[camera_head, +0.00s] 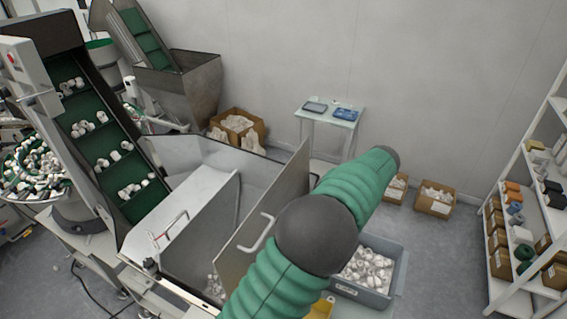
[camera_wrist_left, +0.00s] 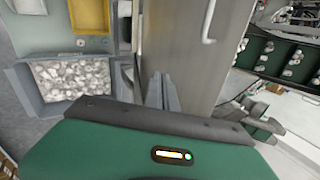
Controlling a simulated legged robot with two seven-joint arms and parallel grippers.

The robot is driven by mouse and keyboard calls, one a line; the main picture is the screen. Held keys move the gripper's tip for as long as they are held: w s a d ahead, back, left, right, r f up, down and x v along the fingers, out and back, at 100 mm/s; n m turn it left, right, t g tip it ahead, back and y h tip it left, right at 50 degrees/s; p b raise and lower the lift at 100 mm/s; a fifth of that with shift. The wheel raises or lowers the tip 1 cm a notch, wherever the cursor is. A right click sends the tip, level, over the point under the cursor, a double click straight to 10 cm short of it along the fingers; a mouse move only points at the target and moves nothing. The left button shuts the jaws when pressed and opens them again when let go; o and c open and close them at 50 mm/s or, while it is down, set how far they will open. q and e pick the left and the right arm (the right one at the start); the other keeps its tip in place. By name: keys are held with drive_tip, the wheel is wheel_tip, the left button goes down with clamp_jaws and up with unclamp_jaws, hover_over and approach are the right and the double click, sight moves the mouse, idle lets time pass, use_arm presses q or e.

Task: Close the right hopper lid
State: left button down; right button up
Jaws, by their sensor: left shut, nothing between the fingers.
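The right hopper lid (camera_head: 265,215) stands open and tilted up at the hopper's right side, with a bar handle (camera_head: 258,232) on its face. In the left wrist view, a grey lid panel (camera_wrist_left: 178,45) with a handle (camera_wrist_left: 208,20) stands close ahead. My left gripper (camera_wrist_left: 160,92) is shut and empty. Its fingertips are beside the lower part of the panel; I cannot tell whether they touch it. The left lid (camera_head: 185,212) lies low across the hopper. My green arm hides the right lid's lower right part. My right gripper is not in view.
A grey tote (camera_head: 365,272) of white caps sits right of the hopper and also shows in the left wrist view (camera_wrist_left: 60,112). A yellow bin (camera_wrist_left: 90,46) is near it. The green conveyor (camera_head: 112,150) rises at left. Shelves (camera_head: 500,250) stand at far right.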

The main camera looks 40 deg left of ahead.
use_arm(q)
wheel_tip(320, 180, up, 9)
drive_tip(key=w+n+g+y+p, duration=0.1)
drive_tip(key=w+y+p, duration=0.1)
drive_tip(key=p, duration=0.5)
approach(273, 187)
wheel_tip(273, 187, down, 3)
drive_tip(key=a+p, duration=0.1)
drive_tip(key=a, duration=0.1)
drive_tip(key=a+f+p, duration=0.1)
drive_tip(key=shift+s+a+f+p, duration=0.1)
drive_tip(key=shift+s+a+p, duration=0.05)
drive_tip(key=shift+s+p, duration=0.2)
drive_tip(key=shift+s+a+f, duration=0.15)
drive_tip(key=shift+s+a, duration=0.05)
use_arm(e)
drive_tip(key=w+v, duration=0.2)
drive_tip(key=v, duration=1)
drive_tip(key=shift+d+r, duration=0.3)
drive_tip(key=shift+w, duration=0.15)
use_arm(q)
drive_tip(key=shift+f, duration=0.1)
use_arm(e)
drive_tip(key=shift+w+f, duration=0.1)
